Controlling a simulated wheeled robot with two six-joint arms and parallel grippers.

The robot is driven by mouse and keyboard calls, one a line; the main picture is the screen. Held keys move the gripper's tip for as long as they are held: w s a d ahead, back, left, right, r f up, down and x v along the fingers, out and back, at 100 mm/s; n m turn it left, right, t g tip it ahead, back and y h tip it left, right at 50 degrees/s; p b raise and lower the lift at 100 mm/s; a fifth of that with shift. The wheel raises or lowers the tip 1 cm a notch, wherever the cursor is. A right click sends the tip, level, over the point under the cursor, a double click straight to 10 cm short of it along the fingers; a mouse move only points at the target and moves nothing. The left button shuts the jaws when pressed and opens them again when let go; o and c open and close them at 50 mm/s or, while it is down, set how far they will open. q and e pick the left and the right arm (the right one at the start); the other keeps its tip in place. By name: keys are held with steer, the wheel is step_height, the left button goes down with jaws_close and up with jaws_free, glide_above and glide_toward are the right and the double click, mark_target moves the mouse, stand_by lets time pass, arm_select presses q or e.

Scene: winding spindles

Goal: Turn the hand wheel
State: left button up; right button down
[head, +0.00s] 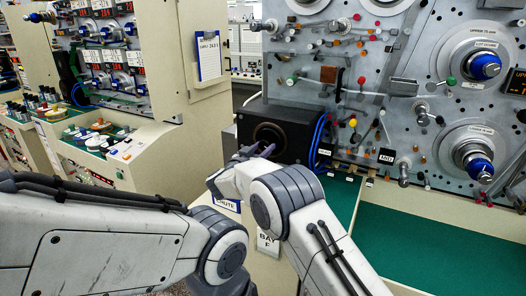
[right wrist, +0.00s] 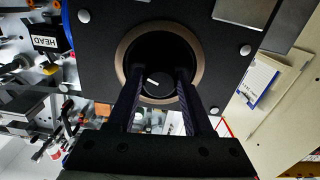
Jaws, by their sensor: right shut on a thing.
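A black box (head: 280,112) stands left of the grey machine panel in the head view. A bronze ring (head: 268,131) with a dark centre is on its face. In the right wrist view, the ring (right wrist: 198,53) surrounds a dark round knob (right wrist: 158,58) with a white mark, which looks like the hand wheel. My right gripper (right wrist: 157,82) has a finger on each side of this knob and is shut on it. In the head view, my right gripper (head: 249,151) is small and dark in front of the box. My left forearm shows, but its gripper is out of sight.
The grey panel (head: 370,75) carries spindles with blue knobs, pins and rods to the right of the box. A green work surface (head: 430,240) at the lower right is clear. A cream cabinet (head: 185,140) stands at the left, with a clipboard (head: 209,57) on it.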

steer(key=m+b, duration=0.3)
steer(key=shift+a+f, duration=0.15)
steer(key=shift+f, duration=0.1)
steer(key=m+b, duration=0.5)
steer(key=m, duration=0.1)
steer(key=shift+a+m, duration=0.1)
steer(key=shift+m, duration=0.2)
steer(key=m+b, duration=0.4)
steer(key=m, duration=0.1)
steer(key=shift+r, duration=0.15)
steer(key=shift+r+m+b, duration=0.2)
steer(key=shift+m+b, duration=1.35)
steer(key=shift+m, duration=0.85)
steer(key=shift+c, duration=1.5)
jaws_free()
steer(key=shift+r, duration=0.1)
